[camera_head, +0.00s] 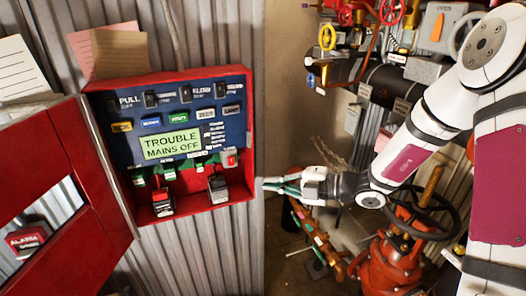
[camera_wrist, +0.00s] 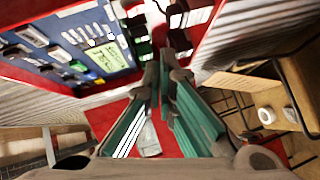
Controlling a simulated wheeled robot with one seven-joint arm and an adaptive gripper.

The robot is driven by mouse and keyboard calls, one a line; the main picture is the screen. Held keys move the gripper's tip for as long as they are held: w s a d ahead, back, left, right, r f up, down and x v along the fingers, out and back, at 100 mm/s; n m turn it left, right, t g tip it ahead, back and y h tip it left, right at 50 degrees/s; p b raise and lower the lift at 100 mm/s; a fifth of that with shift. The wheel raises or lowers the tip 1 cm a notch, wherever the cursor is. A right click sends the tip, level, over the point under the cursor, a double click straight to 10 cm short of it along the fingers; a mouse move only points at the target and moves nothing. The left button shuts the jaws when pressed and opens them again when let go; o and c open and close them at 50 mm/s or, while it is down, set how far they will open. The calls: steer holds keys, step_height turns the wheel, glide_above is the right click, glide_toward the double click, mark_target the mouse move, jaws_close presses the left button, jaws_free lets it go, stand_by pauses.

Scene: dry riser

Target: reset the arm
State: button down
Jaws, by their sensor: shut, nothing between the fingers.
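My gripper (camera_head: 268,184) is at the end of my white arm, just right of the red alarm panel box (camera_head: 250,214) in the head view. Its fingers point left toward the box's right side. In the wrist view my gripper (camera_wrist: 165,72) shows its green-padded fingers shut with nothing between them, and the panel (camera_wrist: 68,42) lies beyond at upper left. I cannot tell whether the fingertips touch the box's edge. The panel display (camera_head: 171,144) reads "TROUBLE MAINS OFF".
The red panel door (camera_head: 62,236) hangs open at left. Corrugated metal wall (camera_head: 205,255) surrounds the box. A red valve with a black handwheel (camera_head: 395,262) stands below my arm at right. Some floor shows at lower middle.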

steer(key=s+a+r+n+g+h, duration=0.1)
steer(key=s+r+n+g+h, duration=0.25)
steer(key=s+n, duration=0.6)
steer(key=s+a+r+n+g+h, duration=0.1)
steer(key=s+r+n+g+h, duration=0.15)
steer(key=s+r+n, duration=0.7)
steer(key=s+d+r+n+t+h, duration=0.2)
steer(key=s+d+n+h, duration=0.2)
steer(key=n, duration=0.8)
steer(key=s+d+r+n+t+h, duration=0.1)
steer(key=s+d+n+t+h, duration=0.1)
steer(key=s+d+n, duration=0.3)
steer(key=d+n+h, duration=0.1)
steer(key=d+n, duration=0.3)
steer(key=n, duration=0.4)
steer(key=shift+s+d+r+t+h, duration=0.2)
steer(key=shift+s+r+t+h, duration=0.1)
steer(key=shift+r+h, duration=0.1)
